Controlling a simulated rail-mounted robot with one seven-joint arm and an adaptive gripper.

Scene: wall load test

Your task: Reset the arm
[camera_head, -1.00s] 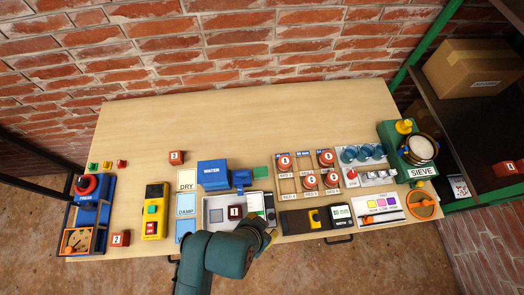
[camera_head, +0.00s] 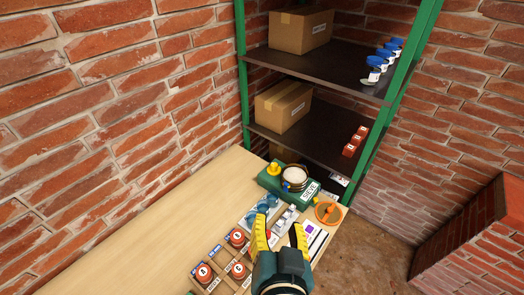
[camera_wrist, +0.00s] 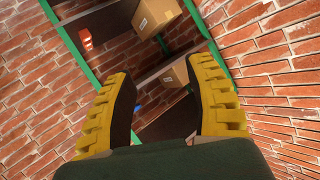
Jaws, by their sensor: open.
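My gripper (camera_head: 280,236) shows in the head view at the lower middle, over the right end of the wooden table (camera_head: 150,250). Its yellow fingers are spread apart with nothing between them. In the wrist view the open fingers (camera_wrist: 165,100) frame the green-posted shelf rack (camera_wrist: 75,50), and no object is held. The rest of my arm is mostly out of the head view.
The rack bears cardboard boxes (camera_head: 300,30) (camera_head: 283,104), blue-and-white items (camera_head: 384,60) and red blocks (camera_head: 355,141). A green sieve unit (camera_head: 291,182), an orange dish (camera_head: 328,212) and round red-topped pieces (camera_head: 237,238) crowd the table's right end. A brick block (camera_head: 475,245) stands at right.

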